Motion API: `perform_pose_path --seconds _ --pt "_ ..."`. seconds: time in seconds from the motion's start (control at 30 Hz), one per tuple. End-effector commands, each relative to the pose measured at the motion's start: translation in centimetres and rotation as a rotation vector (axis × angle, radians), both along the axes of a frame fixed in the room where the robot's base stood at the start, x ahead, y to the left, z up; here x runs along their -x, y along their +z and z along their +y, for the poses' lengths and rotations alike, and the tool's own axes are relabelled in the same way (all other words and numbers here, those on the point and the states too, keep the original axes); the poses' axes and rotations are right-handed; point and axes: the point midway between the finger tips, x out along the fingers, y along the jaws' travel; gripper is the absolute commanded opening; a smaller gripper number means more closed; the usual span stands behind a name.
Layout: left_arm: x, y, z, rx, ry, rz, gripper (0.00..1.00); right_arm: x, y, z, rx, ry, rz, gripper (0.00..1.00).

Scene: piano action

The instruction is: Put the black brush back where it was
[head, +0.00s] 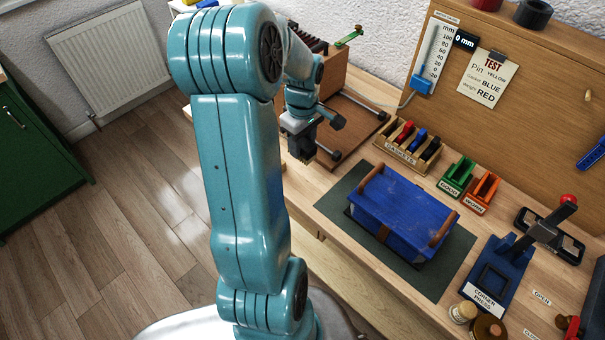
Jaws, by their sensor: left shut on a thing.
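My left gripper (303,133) is at the far end of my teal arm, above the left edge of the bench and the brown board. It is shut on a small dark thing with a tan lower edge, which looks like the black brush (302,147). The brush is small in the picture and partly covered by the gripper. I cannot tell whether it touches anything below. My right gripper is not in view.
A blue box (403,212) with brown handles sits on a dark green mat (335,205). Behind it are the gaskets rack (402,153), a green holder (457,177) and an orange holder (482,190). A blue corner press (493,277) stands at right. My arm hides the bench's left part.

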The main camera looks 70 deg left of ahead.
Motion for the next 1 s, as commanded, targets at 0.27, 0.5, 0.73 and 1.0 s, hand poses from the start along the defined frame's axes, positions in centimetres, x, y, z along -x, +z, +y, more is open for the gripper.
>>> perform_pose_path --seconds 0.27,0.5,0.73,1.0 --pt "0.1 -7.3 -0.1 0.005 -0.001 0.002 0.11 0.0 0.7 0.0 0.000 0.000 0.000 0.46" --pt "0.0 -10.0 -0.1 0.003 -0.001 0.002 0.11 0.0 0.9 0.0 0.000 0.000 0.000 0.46" --pt "0.0 -12.6 -0.1 0.001 -0.002 0.001 0.11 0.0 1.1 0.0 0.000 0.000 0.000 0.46" --pt "0.0 -12.8 0.0 -0.001 -0.002 0.000 0.11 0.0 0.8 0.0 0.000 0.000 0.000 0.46"
